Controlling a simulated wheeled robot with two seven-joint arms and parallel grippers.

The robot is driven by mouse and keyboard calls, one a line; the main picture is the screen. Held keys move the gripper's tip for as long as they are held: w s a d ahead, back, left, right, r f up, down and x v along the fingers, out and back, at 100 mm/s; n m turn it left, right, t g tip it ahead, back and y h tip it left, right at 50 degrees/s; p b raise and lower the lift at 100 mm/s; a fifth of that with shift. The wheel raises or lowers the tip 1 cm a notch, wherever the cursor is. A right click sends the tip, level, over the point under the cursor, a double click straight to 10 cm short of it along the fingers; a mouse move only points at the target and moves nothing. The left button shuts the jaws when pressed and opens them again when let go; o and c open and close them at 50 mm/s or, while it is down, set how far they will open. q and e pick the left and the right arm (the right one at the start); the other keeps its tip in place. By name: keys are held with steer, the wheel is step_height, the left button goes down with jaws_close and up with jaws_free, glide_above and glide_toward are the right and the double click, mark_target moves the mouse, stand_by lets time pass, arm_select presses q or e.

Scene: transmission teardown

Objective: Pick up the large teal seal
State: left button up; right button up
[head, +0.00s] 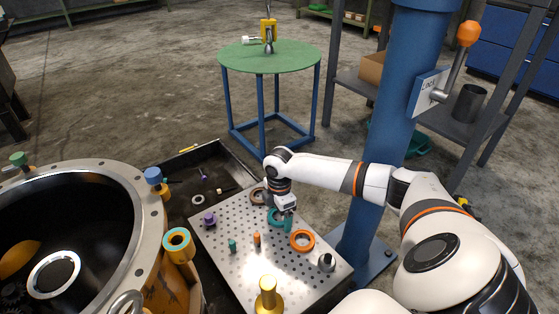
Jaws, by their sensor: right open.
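The large teal seal (272,215) appears as a teal ring on the perforated metal plate, partly hidden behind my right gripper (287,213). The right gripper points down over the seal's right side and is open. Whether its fingers touch the seal cannot be made out. A teal patch shows just below the fingers. My left gripper is not in view.
The perforated plate (240,275) also holds an orange ring (302,240), a brown ring (258,195), small teal (232,245) and orange (256,239) pegs, a purple part (209,219) and a brass part (268,296). A blue post (385,120) stands right; a large housing (135,235) stands left.

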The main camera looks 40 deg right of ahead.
steer(key=shift+c, duration=0.6)
steer(key=c, duration=1)
steer(key=shift+o, duration=0.2)
steer(key=shift+r, duration=0.1)
